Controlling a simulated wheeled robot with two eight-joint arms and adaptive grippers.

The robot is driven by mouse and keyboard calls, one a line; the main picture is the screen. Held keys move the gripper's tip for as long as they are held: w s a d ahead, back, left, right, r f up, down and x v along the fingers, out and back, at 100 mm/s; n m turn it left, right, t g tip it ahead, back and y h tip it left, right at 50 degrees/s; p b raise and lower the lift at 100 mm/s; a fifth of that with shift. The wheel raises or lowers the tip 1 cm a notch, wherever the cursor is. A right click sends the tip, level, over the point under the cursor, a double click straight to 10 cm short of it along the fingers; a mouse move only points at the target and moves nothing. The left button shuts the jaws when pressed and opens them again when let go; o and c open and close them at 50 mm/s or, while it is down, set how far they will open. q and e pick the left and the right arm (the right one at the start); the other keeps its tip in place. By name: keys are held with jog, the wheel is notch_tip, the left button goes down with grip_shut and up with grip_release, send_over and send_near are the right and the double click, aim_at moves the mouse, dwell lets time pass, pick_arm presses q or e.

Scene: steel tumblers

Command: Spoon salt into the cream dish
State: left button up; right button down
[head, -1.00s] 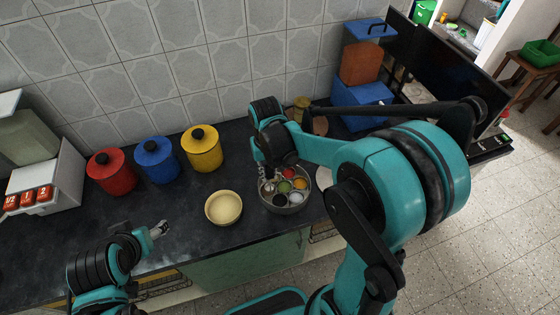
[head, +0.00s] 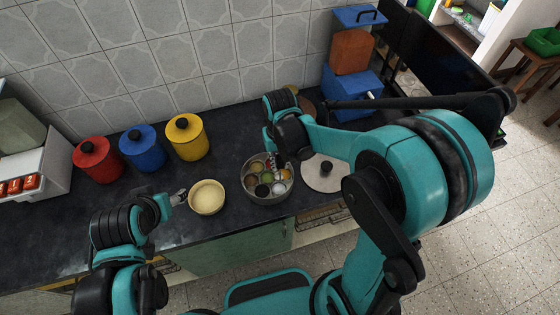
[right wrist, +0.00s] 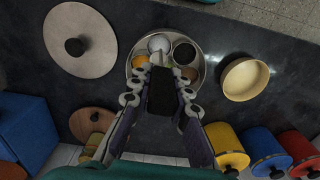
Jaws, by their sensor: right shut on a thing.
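The cream dish (head: 207,197) stands empty on the dark counter; it also shows in the right wrist view (right wrist: 251,77). Right of it is a round steel spice tin (head: 268,198) with several small cups, one of white salt (head: 279,188); the salt cup shows in the right wrist view (right wrist: 158,43). My right gripper (head: 279,158) is over the tin, shut on a thin metal spoon (right wrist: 160,62) that points towards the cups and is mostly hidden by the fingers. My left gripper (head: 179,197) is at the dish's left rim; its jaws are too small to judge.
A grey round lid (head: 324,172) with a black knob lies right of the tin. Red (head: 99,160), blue (head: 142,149) and yellow (head: 187,138) canisters stand along the wall. A blue appliance (head: 350,90) stands back right. The counter front left is clear.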

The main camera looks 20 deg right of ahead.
aim_at(280, 179)
jog(key=shift+f+b, duration=4.65)
jog(key=shift+f, duration=0.85)
jog(key=shift+r, duration=0.1)
jog(key=shift+r+p, duration=2.5)
jog(key=shift+r, duration=0.7)
notch_tip(280, 179, up, 5)
jog(key=p, duration=0.4)
